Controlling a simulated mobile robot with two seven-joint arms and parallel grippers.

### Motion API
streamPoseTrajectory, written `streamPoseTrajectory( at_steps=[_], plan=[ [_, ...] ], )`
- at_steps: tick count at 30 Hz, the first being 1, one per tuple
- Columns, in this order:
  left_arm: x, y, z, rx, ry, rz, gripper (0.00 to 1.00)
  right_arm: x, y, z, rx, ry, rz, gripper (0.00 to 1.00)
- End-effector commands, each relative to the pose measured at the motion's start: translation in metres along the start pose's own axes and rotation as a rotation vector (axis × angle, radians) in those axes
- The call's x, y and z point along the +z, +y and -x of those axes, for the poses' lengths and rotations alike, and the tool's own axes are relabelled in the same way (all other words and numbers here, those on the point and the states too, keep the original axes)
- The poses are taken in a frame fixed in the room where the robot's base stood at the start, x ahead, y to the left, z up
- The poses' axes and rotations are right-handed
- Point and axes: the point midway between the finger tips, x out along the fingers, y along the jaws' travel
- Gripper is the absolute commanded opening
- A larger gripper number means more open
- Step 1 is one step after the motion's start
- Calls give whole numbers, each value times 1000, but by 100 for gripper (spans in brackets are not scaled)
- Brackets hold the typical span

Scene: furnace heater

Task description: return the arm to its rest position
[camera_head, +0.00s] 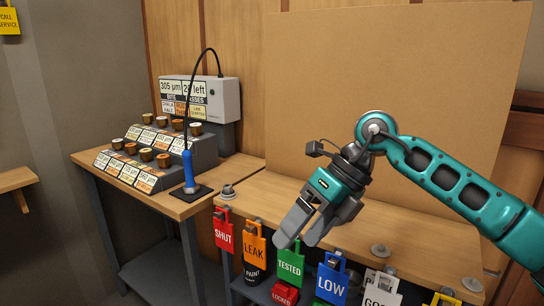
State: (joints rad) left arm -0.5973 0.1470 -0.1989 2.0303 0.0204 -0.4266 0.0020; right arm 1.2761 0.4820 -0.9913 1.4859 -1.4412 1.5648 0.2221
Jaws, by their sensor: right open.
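My right arm (455,183) is teal and black and comes in from the right. I cannot tell how far the fingers are from the tag. My left gripper is not in view.
Coloured tags hang along the bench front, including red SHUT (223,234), orange LEAK (255,247) and blue LOW (331,283). A blue-handled tool (188,170) stands upright at left, beside a stepped rack (150,160) and a grey box (224,100). A large brown board (320,80) stands behind.

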Motion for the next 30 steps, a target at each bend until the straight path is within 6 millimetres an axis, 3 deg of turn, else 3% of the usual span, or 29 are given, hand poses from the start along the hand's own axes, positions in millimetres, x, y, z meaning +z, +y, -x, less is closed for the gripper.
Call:
streamPoseTrajectory(
  at_steps=[3, 6, 10, 14, 17, 23, 26, 30],
  plan=[
    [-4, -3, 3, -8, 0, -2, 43, 2, 40, -35, 278, -85, -28, 86],
    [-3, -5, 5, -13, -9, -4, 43, 6, 72, -50, 523, -187, -96, 86],
    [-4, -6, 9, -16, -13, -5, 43, 13, 98, -51, 821, -338, -247, 86],
    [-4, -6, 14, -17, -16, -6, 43, 18, 101, -43, 1078, -502, -464, 86],
    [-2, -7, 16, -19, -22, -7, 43, 18, 85, -36, 1243, -630, -672, 86],
    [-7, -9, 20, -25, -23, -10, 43, -7, 20, -40, 1459, -880, -1182, 86],
    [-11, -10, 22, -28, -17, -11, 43, -38, -20, -56, 1504, -993, -1476, 86],
    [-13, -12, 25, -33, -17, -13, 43, -103, -69, -92, 1486, -1124, -1919, 86]
  ],
)
